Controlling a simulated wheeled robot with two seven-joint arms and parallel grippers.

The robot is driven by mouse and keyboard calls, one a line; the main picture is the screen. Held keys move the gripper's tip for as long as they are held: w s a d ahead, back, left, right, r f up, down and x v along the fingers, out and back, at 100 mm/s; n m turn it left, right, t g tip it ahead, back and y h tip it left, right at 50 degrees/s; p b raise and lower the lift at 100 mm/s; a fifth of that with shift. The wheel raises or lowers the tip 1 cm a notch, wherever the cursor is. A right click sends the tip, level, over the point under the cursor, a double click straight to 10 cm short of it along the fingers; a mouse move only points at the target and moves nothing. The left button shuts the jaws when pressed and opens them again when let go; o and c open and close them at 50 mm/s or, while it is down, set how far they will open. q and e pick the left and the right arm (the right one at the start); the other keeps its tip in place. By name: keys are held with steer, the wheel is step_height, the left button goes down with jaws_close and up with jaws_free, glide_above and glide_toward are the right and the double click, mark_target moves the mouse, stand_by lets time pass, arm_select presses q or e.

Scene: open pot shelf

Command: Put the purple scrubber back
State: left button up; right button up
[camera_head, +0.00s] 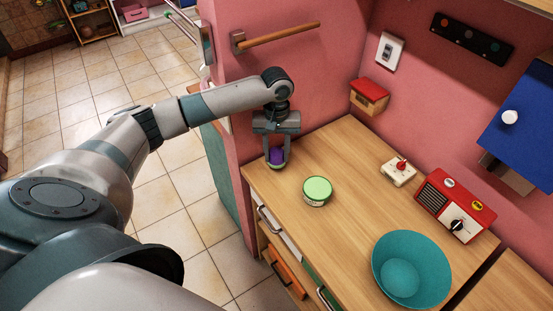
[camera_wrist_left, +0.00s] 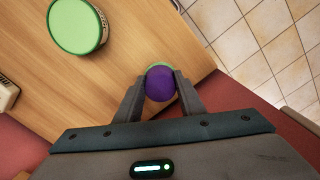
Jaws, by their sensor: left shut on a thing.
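The purple scrubber (camera_head: 277,156) is between the fingers of my left gripper (camera_head: 277,160), at the far left corner of the wooden counter. In the left wrist view the scrubber (camera_wrist_left: 160,84) shows as a round purple top, with my left gripper (camera_wrist_left: 160,82) shut on it from both sides. A thin green edge shows just behind the purple top. I cannot tell whether the scrubber touches the counter. My right gripper is not in view.
A round tin with a green lid (camera_head: 317,191) stands close by on the counter (camera_head: 340,240). A teal bowl (camera_head: 425,262), a red radio (camera_head: 455,205), a small white item (camera_head: 398,172) and a red-topped box (camera_head: 369,96) are farther right. The pink wall (camera_head: 245,90) rises behind the gripper.

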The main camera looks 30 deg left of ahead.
mark_target(277, 160)
arm_select(q)
steer(key=shift+f+p, duration=0.55)
steer(key=shift+f, duration=1.2)
steer(key=o, duration=1)
steer(key=shift+f, duration=0.1)
step_height(277, 160, up, 6)
steer(key=shift+w+r+b, duration=0.1)
steer(key=shift+r+b, duration=0.15)
steer(key=shift+b, duration=0.75)
steer(key=shift+r, duration=0.65)
